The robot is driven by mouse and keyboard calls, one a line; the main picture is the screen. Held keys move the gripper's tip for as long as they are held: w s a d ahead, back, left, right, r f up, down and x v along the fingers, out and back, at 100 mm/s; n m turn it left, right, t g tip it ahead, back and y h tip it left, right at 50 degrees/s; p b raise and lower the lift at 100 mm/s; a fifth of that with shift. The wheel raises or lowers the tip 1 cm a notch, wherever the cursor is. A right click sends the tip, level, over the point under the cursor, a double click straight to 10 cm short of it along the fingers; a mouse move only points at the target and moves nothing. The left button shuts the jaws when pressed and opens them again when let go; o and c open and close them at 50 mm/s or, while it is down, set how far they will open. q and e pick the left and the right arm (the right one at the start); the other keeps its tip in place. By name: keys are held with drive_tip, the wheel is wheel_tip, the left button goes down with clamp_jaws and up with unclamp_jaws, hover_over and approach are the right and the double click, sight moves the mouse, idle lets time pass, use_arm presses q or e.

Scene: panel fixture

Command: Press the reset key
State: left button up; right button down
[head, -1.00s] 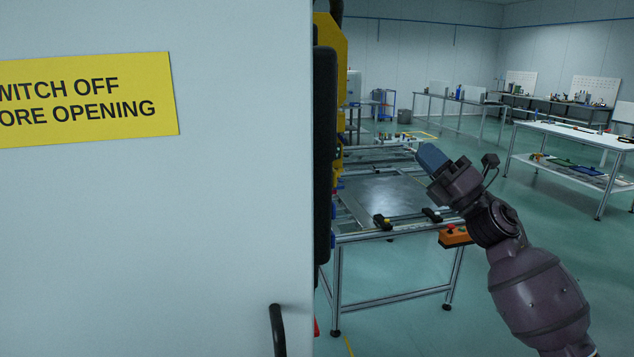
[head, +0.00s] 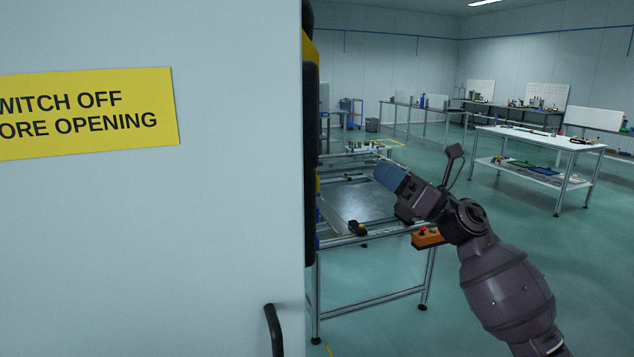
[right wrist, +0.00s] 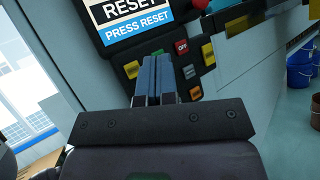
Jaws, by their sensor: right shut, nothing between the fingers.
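A control panel shows in the right wrist view, with a lit screen (right wrist: 135,20) reading "RESET" and "PRESS RESET". Below it are coloured keys: a yellow key (right wrist: 132,69), a red OFF key (right wrist: 181,47), a dark key (right wrist: 190,72) and an orange key (right wrist: 196,93). I cannot tell which is the reset key; my fingers hide part of the key area. My right gripper (right wrist: 156,60) is shut and empty, its blue fingers pointing at the keys. Contact cannot be told. In the head view it (head: 388,176) is right of the cabinet edge. My left gripper is not in view.
A large pale cabinet (head: 220,200) with a yellow warning sign (head: 90,112) and black handle (head: 273,330) fills the head view's left. A metal-framed bench (head: 365,290) with an orange button box (head: 428,238) stands behind my right arm. Open floor lies to the right.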

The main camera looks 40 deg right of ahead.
drive_tip(key=shift+a, duration=0.1)
drive_tip(key=w+a+p, duration=0.2)
drive_tip(key=a+p, duration=0.1)
drive_tip(key=a, duration=0.5)
drive_tip(key=shift+w, duration=0.35)
drive_tip(key=shift+a+p, duration=0.2)
drive_tip(key=shift+p, duration=0.1)
idle(1.6)
drive_tip(key=shift+w+a, duration=0.1)
drive_tip(key=shift+a, duration=0.2)
drive_tip(key=shift+w+a, duration=0.15)
drive_tip(key=shift+a, duration=0.25)
idle(0.8)
drive_tip(key=shift+d, duration=0.15)
drive_tip(key=shift+s+d, duration=0.25)
drive_tip(key=shift+d, duration=0.45)
drive_tip(key=shift+b, duration=0.3)
